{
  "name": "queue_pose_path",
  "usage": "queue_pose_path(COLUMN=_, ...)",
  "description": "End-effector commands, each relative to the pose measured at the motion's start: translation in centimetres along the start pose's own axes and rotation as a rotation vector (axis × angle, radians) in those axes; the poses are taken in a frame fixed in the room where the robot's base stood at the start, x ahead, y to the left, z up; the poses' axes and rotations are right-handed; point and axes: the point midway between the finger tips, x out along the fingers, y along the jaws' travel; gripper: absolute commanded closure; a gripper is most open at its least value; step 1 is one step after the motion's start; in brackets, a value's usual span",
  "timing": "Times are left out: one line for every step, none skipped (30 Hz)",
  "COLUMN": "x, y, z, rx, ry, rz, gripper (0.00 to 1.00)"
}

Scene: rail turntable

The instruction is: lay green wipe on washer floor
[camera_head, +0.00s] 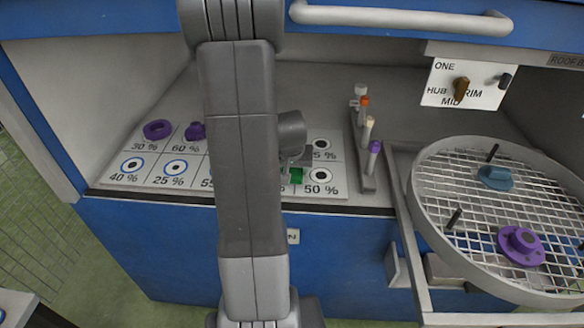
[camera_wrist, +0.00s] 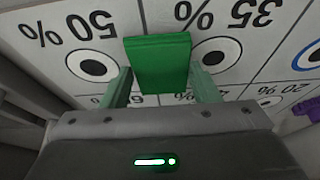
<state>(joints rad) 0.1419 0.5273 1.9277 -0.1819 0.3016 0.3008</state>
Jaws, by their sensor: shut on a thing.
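The green wipe (camera_wrist: 160,62) is a small flat green block between the two fingers of my gripper (camera_wrist: 160,80) in the wrist view. My gripper is shut on it, above the white board near the 50 % and 35 % circles. In the head view the wipe (camera_head: 296,175) shows as a small green patch beside my arm, and my gripper (camera_head: 294,160) is partly hidden. No part labelled as a washer shows. A round wire-mesh basket (camera_head: 416,200) stands on a pulled-out frame at the right.
The white board (camera_head: 108,180) has percent labels, ringed circles and purple rings (camera_head: 158,130). A rack (camera_head: 367,182) of capped tubes stands between board and basket. The basket holds a blue piece (camera_head: 496,177), a purple flanged piece (camera_head: 521,246) and dark pegs. A sign (camera_head: 466,84) with knobs hangs behind.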

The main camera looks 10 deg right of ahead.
Motion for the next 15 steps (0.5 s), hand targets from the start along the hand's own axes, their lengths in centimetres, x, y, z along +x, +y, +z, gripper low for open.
queue_pose_path(x=0.0, y=0.0, z=0.0, rx=0.000, ry=0.000, rz=0.000, gripper=0.63)
queue_pose_path(x=0.1, y=0.0, z=0.0, rx=0.000, ry=0.000, rz=0.000, gripper=0.63)
queue_pose_path(x=0.2, y=0.0, z=0.1, rx=0.000, ry=0.000, rz=0.000, gripper=0.63)
queue_pose_path(x=0.3, y=0.0, z=0.1, rx=0.000, ry=0.000, rz=0.000, gripper=0.63)
queue_pose_path(x=0.4, y=0.0, z=0.2, rx=0.000, ry=0.001, rz=0.000, gripper=0.63)
queue_pose_path(x=0.5, y=0.0, z=0.2, rx=0.000, ry=0.001, rz=0.000, gripper=0.63)
queue_pose_path(x=0.6, y=0.0, z=0.2, rx=0.000, ry=0.001, rz=0.000, gripper=0.63)
queue_pose_path(x=0.7, y=0.0, z=0.2, rx=0.000, ry=0.001, rz=0.000, gripper=0.63)
queue_pose_path(x=0.8, y=0.0, z=0.3, rx=0.000, ry=0.001, rz=0.000, gripper=0.63)
queue_pose_path(x=0.8, y=0.0, z=0.3, rx=0.000, ry=0.001, rz=0.000, gripper=0.63)
queue_pose_path(x=0.9, y=0.0, z=0.3, rx=0.000, ry=0.001, rz=0.000, gripper=0.63)
queue_pose_path(x=1.0, y=0.0, z=0.4, rx=0.001, ry=0.001, rz=0.000, gripper=0.63)
queue_pose_path(x=1.1, y=0.0, z=0.4, rx=0.001, ry=0.001, rz=0.000, gripper=0.63)
queue_pose_path(x=0.9, y=0.0, z=0.3, rx=0.001, ry=0.001, rz=0.000, gripper=0.39)
queue_pose_path(x=0.9, y=0.0, z=0.3, rx=0.001, ry=0.001, rz=0.000, gripper=0.31)
